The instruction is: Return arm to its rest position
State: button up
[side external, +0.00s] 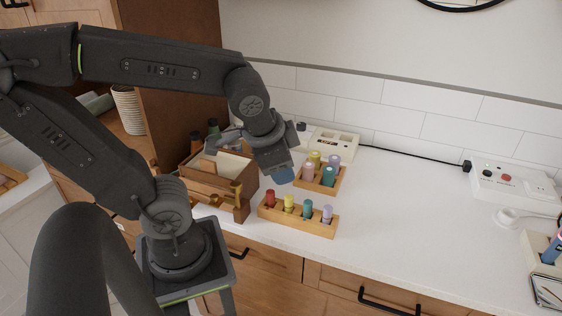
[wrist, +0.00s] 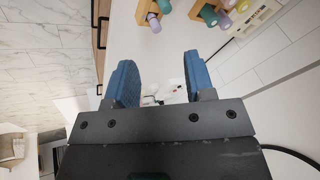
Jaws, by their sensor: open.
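My gripper (wrist: 160,82) shows in the wrist view with its two blue fingers apart and nothing between them. In the side external view my gripper (side external: 283,175) hangs above the white counter, between the wooden organizer and the small wooden racks. My arm is bent and reaches in from the left. The gap between the fingers is hard to make out in that view.
A front wooden rack (side external: 298,218) holds several coloured pegs, and a rear rack (side external: 320,180) holds more. A wooden organizer (side external: 215,172) stands left of the gripper. A white power box (side external: 512,186) sits at right. The counter's middle right (side external: 410,220) is clear.

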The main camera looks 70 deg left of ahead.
jog(key=d+r, duration=0.1)
jog(key=s+d+n+h, duration=0.1)
jog(key=d+r+n+t+h, duration=0.1)
jog(key=shift+s+d+r, duration=0.15)
jog(key=shift+d+r, duration=0.15)
jog(key=shift+r, duration=0.05)
